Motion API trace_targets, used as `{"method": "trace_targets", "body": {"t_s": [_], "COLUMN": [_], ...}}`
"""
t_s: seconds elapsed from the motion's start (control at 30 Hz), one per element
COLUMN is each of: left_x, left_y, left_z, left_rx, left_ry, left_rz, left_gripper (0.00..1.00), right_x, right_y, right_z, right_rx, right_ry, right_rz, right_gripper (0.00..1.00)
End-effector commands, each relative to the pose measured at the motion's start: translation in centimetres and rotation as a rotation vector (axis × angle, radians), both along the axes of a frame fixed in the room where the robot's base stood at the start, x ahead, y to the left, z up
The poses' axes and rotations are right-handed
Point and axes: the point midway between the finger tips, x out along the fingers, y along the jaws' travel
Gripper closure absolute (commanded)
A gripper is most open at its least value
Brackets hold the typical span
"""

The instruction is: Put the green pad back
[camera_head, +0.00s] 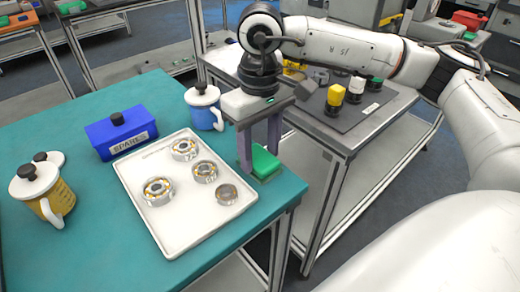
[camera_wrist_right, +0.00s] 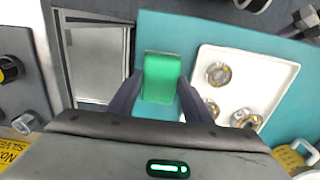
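The green pad (camera_head: 265,163) is a small bright green block at the right edge of the teal table. My right gripper (camera_head: 261,165) points down over it, with one dark finger on each side. In the right wrist view the pad (camera_wrist_right: 161,78) shows between the two fingers (camera_wrist_right: 160,86), very close to both. I cannot tell whether the fingers touch it, or whether it rests on the table or is just above it. My left gripper is not in view.
A white tray (camera_head: 177,230) with several round metal parts lies left of the pad. A blue-and-white jug (camera_head: 204,107), a blue SPARES box (camera_head: 120,134) and a yellow jug (camera_head: 43,190) stand on the teal table (camera_head: 95,265). A grey bench with yellow, white and green buttons (camera_head: 355,89) stands behind.

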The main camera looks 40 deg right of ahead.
Motion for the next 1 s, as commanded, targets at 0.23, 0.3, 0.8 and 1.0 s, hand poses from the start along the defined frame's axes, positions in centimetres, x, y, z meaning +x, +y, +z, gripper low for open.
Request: {"method": "trace_targets", "body": {"t_s": [0.23,0.3,0.8,1.0], "left_x": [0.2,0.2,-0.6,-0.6], "left_y": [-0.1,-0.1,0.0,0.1], "left_z": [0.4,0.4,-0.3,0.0], "left_rx": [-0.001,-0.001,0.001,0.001], "left_ry": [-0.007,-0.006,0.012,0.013], "left_rz": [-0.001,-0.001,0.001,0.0], "left_gripper": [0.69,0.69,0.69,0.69], "right_x": [0.0,0.0,0.1,0.1], "right_y": [0.0,0.0,0.1,0.0], "right_z": [0.0,0.0,7.0,10.8], "right_rx": [0.0,0.0,0.001,0.0], "right_ry": [0.0,0.0,-0.005,-0.003], "right_rz": [0.0,0.0,0.001,0.001], "right_gripper": [0.38,0.38,0.38,0.38]}}
